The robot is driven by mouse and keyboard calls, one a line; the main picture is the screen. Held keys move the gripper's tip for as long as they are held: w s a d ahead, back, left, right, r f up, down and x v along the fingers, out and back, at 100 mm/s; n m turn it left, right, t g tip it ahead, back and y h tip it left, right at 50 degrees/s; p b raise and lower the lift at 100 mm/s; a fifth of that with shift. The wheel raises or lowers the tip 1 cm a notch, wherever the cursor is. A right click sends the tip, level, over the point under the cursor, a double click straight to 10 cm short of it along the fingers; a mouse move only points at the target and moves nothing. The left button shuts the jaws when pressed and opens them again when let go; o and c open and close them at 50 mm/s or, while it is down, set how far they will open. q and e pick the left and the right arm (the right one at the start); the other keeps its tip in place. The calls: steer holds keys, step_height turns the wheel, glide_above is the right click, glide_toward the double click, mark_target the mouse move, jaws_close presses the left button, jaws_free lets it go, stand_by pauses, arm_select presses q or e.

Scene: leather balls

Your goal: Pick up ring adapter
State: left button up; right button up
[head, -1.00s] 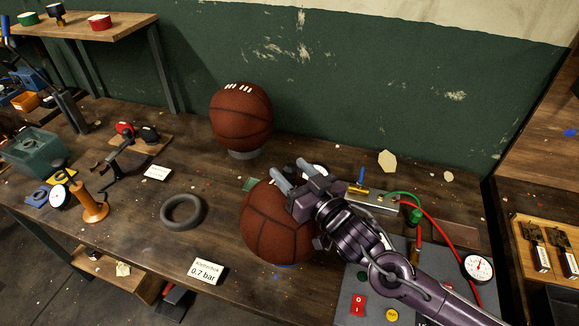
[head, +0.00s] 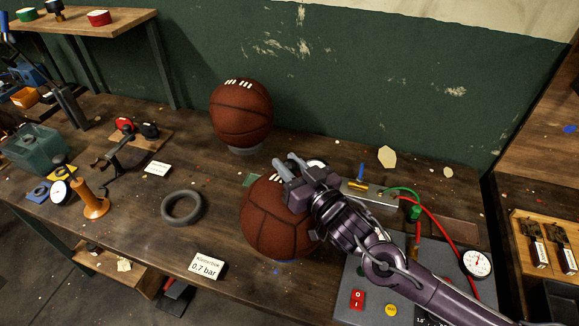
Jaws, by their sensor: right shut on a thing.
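My right gripper (head: 287,165) reaches in from the lower right, over the top of the front leather ball (head: 270,225). Its fingers are closed together on a small thing that they hide, which I take to be the ring adapter; its shape cannot be made out. A small pale round thing (head: 316,164) shows partly behind the gripper. A large dark grey ring (head: 183,222) lies flat on the workbench, left of the front ball and away from the gripper. My left gripper is not in view.
A second leather ball (head: 241,115) sits on a grey stand near the wall. A grey panel (head: 350,285) with buttons, a gauge (head: 477,262) and a red hose lie at the right. A "0.7 bar" card (head: 206,265) stands at the front. The workbench (head: 130,235) is clear around the ring.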

steer(key=shift+r, duration=0.65)
step_height(320, 180, up, 8)
steer(key=shift+r+b, duration=0.1)
steer(key=shift+b, duration=0.8)
step_height(320, 180, up, 10)
steer(key=b, duration=1)
glide_above(290, 161)
steer(key=s+a, duration=0.1)
steer(key=s, duration=0.1)
steer(key=shift+w+f, duration=0.15)
steer(key=shift+f, duration=3.1)
steer(key=shift+w+f, duration=0.1)
steer(key=shift+f, duration=3.1)
